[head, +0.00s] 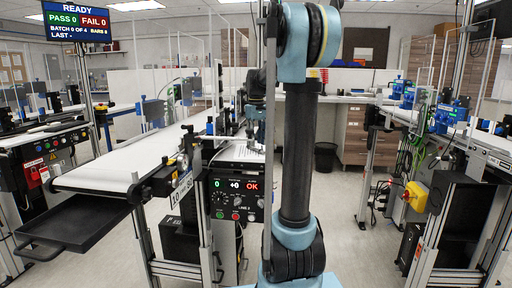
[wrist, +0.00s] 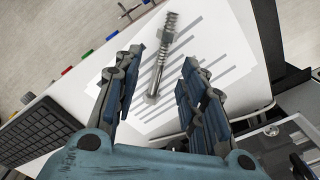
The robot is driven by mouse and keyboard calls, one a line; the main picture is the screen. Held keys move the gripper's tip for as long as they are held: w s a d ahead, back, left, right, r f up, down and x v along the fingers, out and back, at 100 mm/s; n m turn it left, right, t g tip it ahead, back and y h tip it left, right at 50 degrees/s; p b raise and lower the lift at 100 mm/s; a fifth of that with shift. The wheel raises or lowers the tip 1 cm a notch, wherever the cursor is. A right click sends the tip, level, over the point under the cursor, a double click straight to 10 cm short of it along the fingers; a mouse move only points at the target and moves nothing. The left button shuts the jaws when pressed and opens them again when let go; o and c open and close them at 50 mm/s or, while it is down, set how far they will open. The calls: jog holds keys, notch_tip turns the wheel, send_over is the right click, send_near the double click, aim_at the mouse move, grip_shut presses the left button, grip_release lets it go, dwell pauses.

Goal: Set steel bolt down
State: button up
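The steel bolt (wrist: 158,65) shows in the wrist view, a grey shaft with a threaded far end. It appears to lie on a white surface (wrist: 215,30) printed with dark parallel stripes. My gripper (wrist: 161,62) is open, with one finger on each side of the bolt. Gaps show between the bolt and both fingers. In the head view my gripper is low over the striped white surface (head: 236,153), mostly hidden behind my arm. The bolt cannot be made out there.
A control box (head: 237,199) sits below the striped surface. A white belt conveyor (head: 120,170) runs to the left, with a black tray (head: 75,228) at its end. Another conveyor line (head: 480,140) stands at right. A sign (head: 76,20) reads READY. Open floor lies between the lines.

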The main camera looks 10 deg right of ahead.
notch_tip(320, 180, up, 9)
jog(key=shift+r, duration=0.2)
jog(key=shift+s+d, duration=0.1)
dwell(0.4)
